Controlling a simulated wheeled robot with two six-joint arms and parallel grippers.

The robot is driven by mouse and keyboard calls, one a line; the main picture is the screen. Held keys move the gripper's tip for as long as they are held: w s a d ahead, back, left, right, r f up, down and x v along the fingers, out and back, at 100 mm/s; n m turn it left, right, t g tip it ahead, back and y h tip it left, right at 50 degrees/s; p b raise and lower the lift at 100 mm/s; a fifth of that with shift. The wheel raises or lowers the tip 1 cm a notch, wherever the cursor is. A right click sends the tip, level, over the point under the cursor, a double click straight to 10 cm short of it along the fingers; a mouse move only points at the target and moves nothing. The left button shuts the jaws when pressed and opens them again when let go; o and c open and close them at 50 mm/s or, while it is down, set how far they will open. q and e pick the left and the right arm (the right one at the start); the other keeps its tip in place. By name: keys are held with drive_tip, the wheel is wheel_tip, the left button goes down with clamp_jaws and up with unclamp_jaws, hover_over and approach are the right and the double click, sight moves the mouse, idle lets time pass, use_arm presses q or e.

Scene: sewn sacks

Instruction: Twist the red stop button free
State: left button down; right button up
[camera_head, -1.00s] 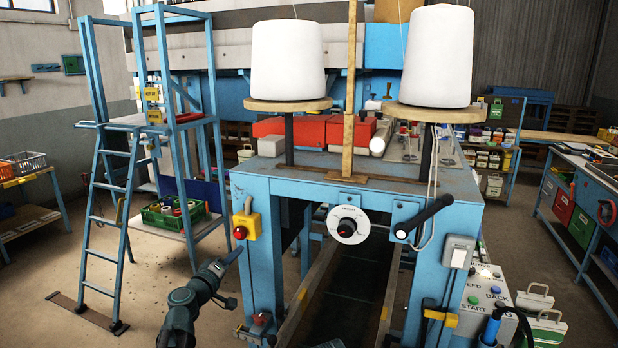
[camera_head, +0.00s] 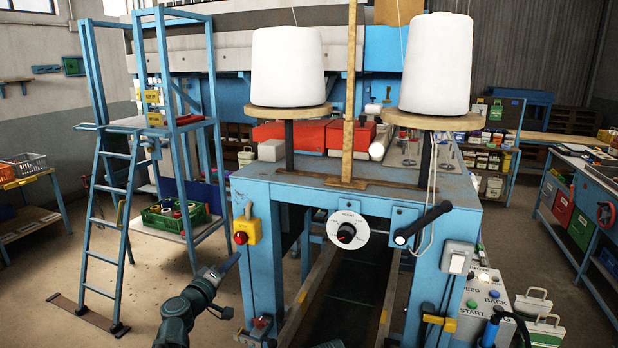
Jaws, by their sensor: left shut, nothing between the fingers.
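The red stop button (camera_head: 240,238) sits on the front of a yellow box (camera_head: 251,229) on the left front leg of the blue machine frame. My left gripper (camera_head: 231,262) is below and slightly left of the button, with a visible gap between them in the picture. Its narrow blue-grey fingers are together and empty, pointing up and right toward the box. The dark arm (camera_head: 178,318) comes in from the lower left. Nothing covers the button. My right gripper does not show.
The blue frame (camera_head: 259,272) carries a white dial (camera_head: 348,230), a black handle (camera_head: 424,224) and two white thread cones. A control panel (camera_head: 484,303) stands at lower right. A blue ladder (camera_head: 109,230) and a green crate (camera_head: 165,219) are at left. Floor between ladder and frame is clear.

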use_arm(q)
drive_tip(key=shift+w, duration=0.1)
drive_tip(key=shift+x, duration=3.4)
drive_tip(key=shift+f, duration=0.1)
